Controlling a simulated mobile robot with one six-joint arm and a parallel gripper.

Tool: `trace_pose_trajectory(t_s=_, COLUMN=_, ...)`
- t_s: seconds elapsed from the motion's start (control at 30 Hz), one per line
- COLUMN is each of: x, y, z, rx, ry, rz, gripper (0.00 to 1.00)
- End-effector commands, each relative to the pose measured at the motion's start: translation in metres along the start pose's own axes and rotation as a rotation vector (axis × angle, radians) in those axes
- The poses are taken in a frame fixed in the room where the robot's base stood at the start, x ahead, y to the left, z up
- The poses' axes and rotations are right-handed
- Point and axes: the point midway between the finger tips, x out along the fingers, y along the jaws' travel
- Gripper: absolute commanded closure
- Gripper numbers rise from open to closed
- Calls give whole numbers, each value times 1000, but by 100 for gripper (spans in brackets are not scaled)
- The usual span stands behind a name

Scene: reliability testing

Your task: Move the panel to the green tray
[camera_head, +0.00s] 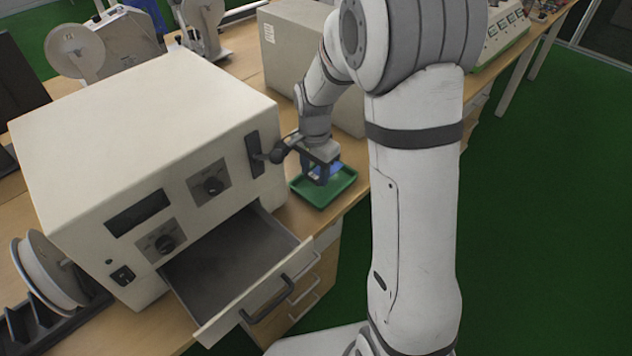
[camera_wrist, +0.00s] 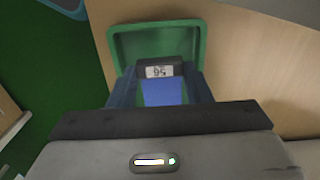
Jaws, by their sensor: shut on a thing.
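The green tray (camera_head: 327,197) sits on the wooden bench just right of the large cream machine. It also shows in the wrist view (camera_wrist: 157,30), near the top middle. My gripper (camera_head: 322,174) is over the tray, pointing down. In the wrist view its fingers (camera_wrist: 162,92) are closed on the panel (camera_wrist: 163,91), a blue piece with a dark end carrying a small grey display. The panel shows as a bit of blue (camera_head: 324,171) in the head view, within the tray's outline. I cannot tell whether it touches the tray floor.
The cream machine (camera_head: 140,150) has knobs, a dark display and an open, empty drawer (camera_head: 228,268) jutting out at the front. A beige box (camera_head: 300,50) stands behind the tray. A white spool (camera_head: 48,270) is at the left. The bench edge lies just right of the tray.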

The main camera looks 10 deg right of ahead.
Motion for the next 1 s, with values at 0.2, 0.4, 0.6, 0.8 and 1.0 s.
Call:
trace_pose_trajectory(t_s=0.2, x=35, y=0, z=1, rx=-1, ry=-2, rz=3, gripper=77)
trace_pose_trajectory(t_s=0.4, x=42, y=0, z=1, rx=-2, ry=0, rz=0, gripper=77)
trace_pose_trajectory(t_s=0.6, x=43, y=0, z=1, rx=-2, ry=-1, rz=1, gripper=77)
trace_pose_trajectory(t_s=0.8, x=45, y=0, z=1, rx=-2, ry=-1, rz=1, gripper=46)
trace_pose_trajectory(t_s=1.0, x=44, y=0, z=1, rx=-3, ry=-1, rz=1, gripper=34)
